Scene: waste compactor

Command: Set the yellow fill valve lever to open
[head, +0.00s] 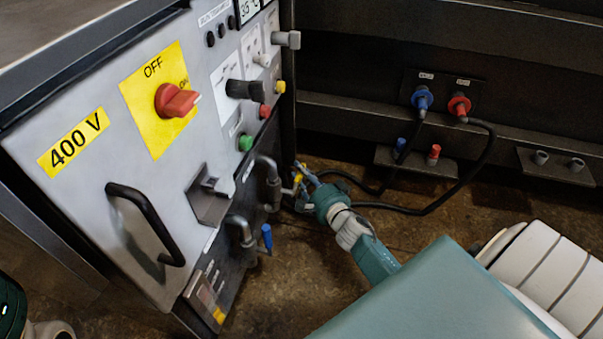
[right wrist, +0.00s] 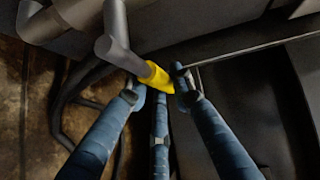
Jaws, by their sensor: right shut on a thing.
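The yellow fill valve lever (head: 297,179) sits low by the right edge of the grey machine front, beside the grey pipes. In the right wrist view the yellow lever (right wrist: 158,77) is a short sleeve on the end of a grey pipe-like part. My right gripper (head: 304,184) is at the lever. Its blue fingers (right wrist: 158,90) are shut on the yellow lever, with fingertips on both sides of it. The fingers hide part of the lever in the head view.
The machine front carries a red OFF/ON switch (head: 176,101), a black handle (head: 146,222), a green button (head: 245,142) and a blue-handled part (head: 267,238). Black hoses (head: 462,178) run behind my right gripper to blue and red couplings (head: 459,104) on the back wall.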

